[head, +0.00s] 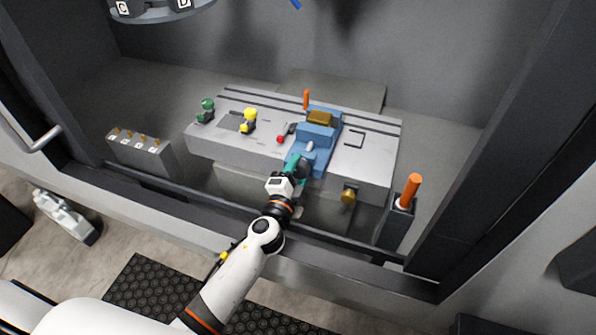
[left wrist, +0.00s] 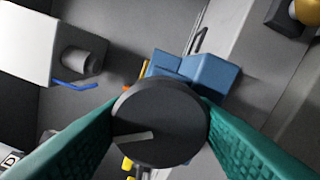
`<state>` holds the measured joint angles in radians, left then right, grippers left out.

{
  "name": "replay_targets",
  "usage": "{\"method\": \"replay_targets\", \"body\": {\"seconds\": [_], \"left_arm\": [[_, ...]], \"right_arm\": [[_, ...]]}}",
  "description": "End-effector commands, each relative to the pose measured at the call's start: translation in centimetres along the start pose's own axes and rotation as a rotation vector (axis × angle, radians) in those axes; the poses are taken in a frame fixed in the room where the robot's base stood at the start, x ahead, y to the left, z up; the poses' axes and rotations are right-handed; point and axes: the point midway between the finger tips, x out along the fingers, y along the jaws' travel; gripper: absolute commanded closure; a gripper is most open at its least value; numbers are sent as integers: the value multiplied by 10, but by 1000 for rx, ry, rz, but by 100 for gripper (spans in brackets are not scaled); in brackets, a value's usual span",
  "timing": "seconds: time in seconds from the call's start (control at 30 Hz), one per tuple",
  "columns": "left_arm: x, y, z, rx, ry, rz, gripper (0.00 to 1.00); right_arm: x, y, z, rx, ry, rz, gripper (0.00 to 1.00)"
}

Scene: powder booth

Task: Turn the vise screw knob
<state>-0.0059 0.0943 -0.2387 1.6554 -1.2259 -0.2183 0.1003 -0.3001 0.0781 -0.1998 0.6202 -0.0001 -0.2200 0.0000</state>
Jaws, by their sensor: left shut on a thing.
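The blue vise (head: 317,134) sits on the grey slotted table (head: 365,165) inside the booth, with a brass-coloured block (head: 320,117) in its top. It also shows in the left wrist view (left wrist: 205,72), behind the knob. The vise screw knob (left wrist: 165,112) is a dark round disc with one pale line on its face, pointing to the left. My left gripper (head: 297,164) is at the near end of the vise. Its teal fingers are shut on the knob, one on each side. In the head view the gripper hides the knob. My right gripper is not in view.
Green (head: 206,108) and yellow (head: 249,121) pieces and a red ball (head: 281,139) stand left of the vise. A brass knob (head: 348,194) is on the table's front. An orange handle (head: 411,190) stands upright in a holder at right. The booth's front sill (head: 180,222) runs below my arm.

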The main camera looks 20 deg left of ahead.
Motion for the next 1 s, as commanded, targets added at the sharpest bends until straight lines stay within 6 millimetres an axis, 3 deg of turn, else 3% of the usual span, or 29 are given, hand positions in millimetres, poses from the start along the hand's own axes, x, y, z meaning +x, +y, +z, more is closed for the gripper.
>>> {"method": "replay_targets", "body": {"seconds": [0.6, 1.0], "left_arm": [[0, -1, 0, 566, 0, -2, 73], [0, -2, -1, 777, 0, -3, 73]], "right_arm": [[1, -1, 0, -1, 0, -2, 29], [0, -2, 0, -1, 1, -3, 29]]}}
